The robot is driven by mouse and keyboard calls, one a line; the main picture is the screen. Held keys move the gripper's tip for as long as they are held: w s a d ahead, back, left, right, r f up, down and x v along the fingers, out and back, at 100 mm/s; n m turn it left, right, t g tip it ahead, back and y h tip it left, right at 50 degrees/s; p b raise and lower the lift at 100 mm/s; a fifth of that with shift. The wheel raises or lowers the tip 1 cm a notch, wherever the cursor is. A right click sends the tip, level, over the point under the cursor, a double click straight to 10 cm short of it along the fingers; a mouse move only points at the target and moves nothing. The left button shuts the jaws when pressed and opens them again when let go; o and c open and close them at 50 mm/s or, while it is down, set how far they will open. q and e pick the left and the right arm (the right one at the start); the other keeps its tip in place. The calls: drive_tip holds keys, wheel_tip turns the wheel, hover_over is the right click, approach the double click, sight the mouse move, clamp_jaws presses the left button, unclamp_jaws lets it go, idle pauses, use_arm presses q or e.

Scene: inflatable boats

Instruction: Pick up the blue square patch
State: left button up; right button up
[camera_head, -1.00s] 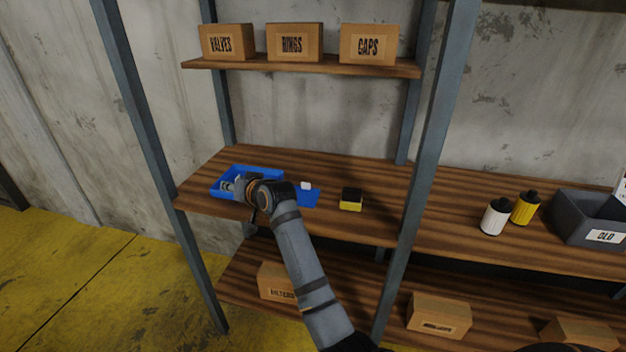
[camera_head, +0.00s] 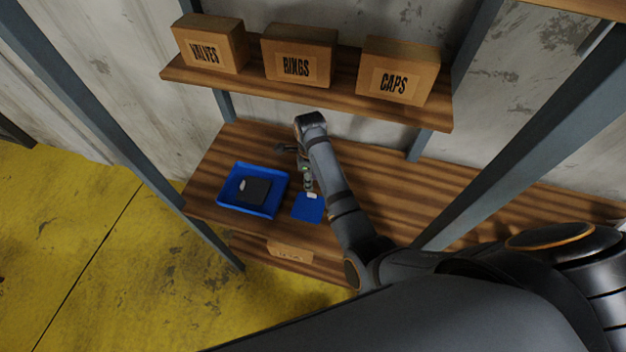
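The blue square patch (camera_head: 307,208) lies flat on the middle shelf board, just right of a blue tray (camera_head: 225,202). A small white piece (camera_head: 312,196) shows at the patch's far edge; I cannot tell whether it is attached. My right gripper (camera_head: 307,184) points down at the far side of the patch, close to the white piece. Its fingers are small and partly hidden by my arm, so I cannot tell whether they are open or touching anything. My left gripper is not in view.
The tray holds a dark flat item (camera_head: 257,191) and a small light piece. Metal posts frame the shelves. The board right of my forearm looks clear.

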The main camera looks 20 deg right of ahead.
sight(312, 197)
drive_tip(key=shift+s+a+f, duration=0.35)
drive_tip(key=shift+s+f, duration=0.35)
drive_tip(key=shift+s, duration=0.1)
drive_tip(key=shift+w+f, duration=0.1)
drive_tip(key=shift+f, duration=0.1)
drive_tip(key=f, duration=0.3)
drive_tip(key=w+d+f, duration=0.1)
drive_tip(key=shift+w+f, duration=0.1)
drive_tip(key=shift+f, duration=0.6)
drive_tip(key=shift+a, duration=0.1)
drive_tip(key=shift+c, duration=0.6)
drive_tip(key=c, duration=0.5)
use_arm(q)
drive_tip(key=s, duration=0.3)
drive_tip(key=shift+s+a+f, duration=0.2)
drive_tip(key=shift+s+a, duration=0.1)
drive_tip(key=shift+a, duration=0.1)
use_arm(e)
clamp_jaws()
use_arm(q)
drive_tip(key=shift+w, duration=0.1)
